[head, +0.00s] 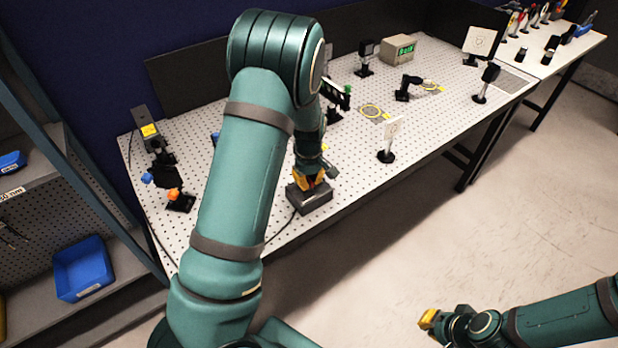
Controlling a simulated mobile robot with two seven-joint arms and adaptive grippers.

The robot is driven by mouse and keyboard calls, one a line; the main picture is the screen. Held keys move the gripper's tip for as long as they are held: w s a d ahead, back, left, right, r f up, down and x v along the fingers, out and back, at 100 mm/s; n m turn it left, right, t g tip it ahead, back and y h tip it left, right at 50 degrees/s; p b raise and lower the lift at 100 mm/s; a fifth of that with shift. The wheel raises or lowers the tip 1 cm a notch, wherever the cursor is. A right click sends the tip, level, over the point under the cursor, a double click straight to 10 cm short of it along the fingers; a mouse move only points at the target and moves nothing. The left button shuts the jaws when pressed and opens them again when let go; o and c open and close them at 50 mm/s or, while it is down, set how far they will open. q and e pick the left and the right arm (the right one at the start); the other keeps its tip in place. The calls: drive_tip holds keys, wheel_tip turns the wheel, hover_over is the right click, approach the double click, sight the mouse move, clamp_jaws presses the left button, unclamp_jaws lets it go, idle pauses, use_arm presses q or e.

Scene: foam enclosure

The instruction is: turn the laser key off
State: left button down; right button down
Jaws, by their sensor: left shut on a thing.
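A dark grey box (312,202) sits at the front edge of the perforated table, with a cable running from it. My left gripper (311,183) points down at the top of this box and is shut on the laser key there. The key itself is hidden by the fingers, so its turn angle cannot be seen. My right gripper (428,319) is over the floor at the lower right, away from the table. Its yellow fingertip shows, but its opening cannot be told.
A laser-like black housing (147,128) is far left.

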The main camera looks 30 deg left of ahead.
sight(309, 179)
use_arm(q)
drive_tip(key=shift+n, duration=0.3)
drive_tip(key=shift+f, duration=0.1)
drive_tip(key=c, duration=1.1)
unclamp_jaws()
wheel_tip(309, 179, up, 12)
drive_tip(key=shift+r, duration=0.1)
